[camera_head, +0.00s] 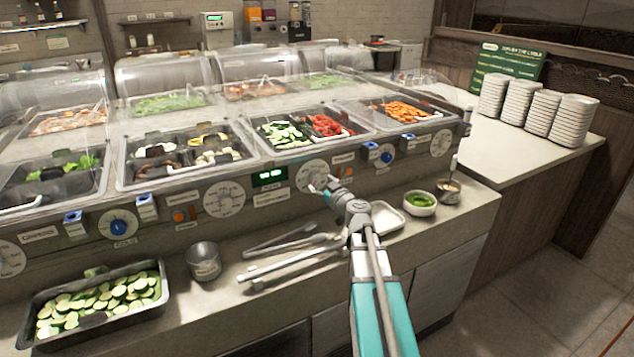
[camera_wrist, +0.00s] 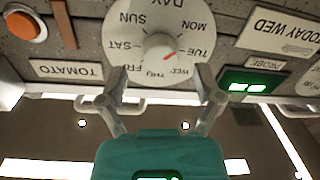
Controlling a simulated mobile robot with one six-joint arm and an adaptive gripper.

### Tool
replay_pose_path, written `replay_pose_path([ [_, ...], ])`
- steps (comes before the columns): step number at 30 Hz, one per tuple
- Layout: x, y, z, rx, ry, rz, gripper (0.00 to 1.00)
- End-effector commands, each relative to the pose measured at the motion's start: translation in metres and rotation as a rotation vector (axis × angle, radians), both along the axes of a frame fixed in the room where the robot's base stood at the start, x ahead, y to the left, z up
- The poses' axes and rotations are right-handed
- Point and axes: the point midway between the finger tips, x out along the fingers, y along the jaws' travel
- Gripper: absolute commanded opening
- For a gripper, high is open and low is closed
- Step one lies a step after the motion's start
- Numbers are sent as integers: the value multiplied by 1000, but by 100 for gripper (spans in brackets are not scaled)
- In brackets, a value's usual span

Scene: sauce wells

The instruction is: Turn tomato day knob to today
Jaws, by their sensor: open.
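The tomato day knob (camera_wrist: 158,45) is a pale round knob in the middle of a white dial (camera_wrist: 122,40) ringed with day names, inverted in the wrist view. Its red mark points toward TUE, near WED. The TOMATO label (camera_wrist: 66,70) is beside the dial, and a sign (camera_wrist: 278,30) reads TODAY WED. My gripper (camera_wrist: 160,78) is open, its fingers spread in front of the dial's edge with nothing between them. In the head view my gripper (camera_head: 325,186) is close before the dial (camera_head: 310,172); contact cannot be told.
A green-lit display (camera_head: 270,176) and an orange button (camera_wrist: 26,25) flank the dial. Other dials, including one (camera_head: 224,198), line the panel. Tongs (camera_head: 290,240), a metal cup (camera_head: 203,261), a white tray (camera_head: 386,217) and a green-filled bowl (camera_head: 420,203) lie on the counter below.

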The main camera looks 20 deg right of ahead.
Motion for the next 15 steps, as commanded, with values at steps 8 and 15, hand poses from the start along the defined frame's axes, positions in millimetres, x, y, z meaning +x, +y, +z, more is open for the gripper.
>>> replay_pose_path([
  [8, 26, 2, 0, 0, 0, 1, 84],
  [15, 28, 2, 0, 0, 0, -1, 84],
])
